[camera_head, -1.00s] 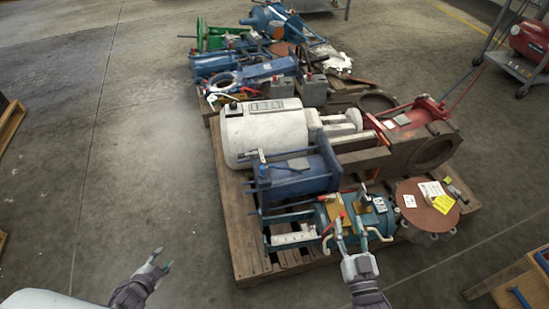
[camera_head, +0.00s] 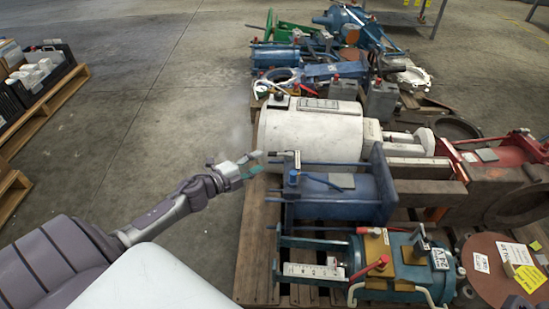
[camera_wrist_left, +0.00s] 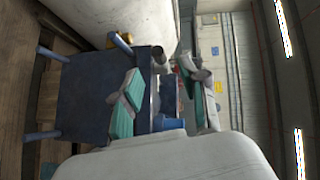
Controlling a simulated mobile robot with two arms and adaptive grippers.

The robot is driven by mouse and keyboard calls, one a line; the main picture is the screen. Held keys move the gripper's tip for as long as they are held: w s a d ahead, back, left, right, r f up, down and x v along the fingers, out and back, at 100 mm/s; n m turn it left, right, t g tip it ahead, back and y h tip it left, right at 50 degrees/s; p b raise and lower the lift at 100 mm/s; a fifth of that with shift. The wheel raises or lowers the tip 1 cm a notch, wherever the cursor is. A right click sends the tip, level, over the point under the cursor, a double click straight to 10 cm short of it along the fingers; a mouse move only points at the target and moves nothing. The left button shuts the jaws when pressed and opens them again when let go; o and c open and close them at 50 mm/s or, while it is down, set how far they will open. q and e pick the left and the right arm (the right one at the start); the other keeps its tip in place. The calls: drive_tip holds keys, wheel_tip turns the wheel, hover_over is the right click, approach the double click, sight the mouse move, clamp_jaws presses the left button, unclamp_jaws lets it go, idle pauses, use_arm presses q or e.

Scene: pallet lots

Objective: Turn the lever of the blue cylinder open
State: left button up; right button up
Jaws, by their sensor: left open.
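The blue cylinder (camera_head: 335,197) lies on its side on the pallet in the head view, between the white tank and the teal cylinder. My right gripper is out of view.
The white tank (camera_head: 312,135) lies just behind the blue cylinder. The teal cylinder (camera_head: 400,275) with its red-handled lever (camera_head: 372,268) lies in front. A rusty round flange (camera_head: 497,270) is at the right. Bare floor lies left of the pallet (camera_head: 257,250).

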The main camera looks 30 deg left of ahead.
sight(273, 154)
use_arm(q)
drive_tip(key=b+x, duration=0.1)
drive_tip(key=x, duration=0.6)
drive_tip(key=shift+w+f+b, duration=0.1)
drive_tip(key=shift+b, duration=0.25)
clamp_jaws()
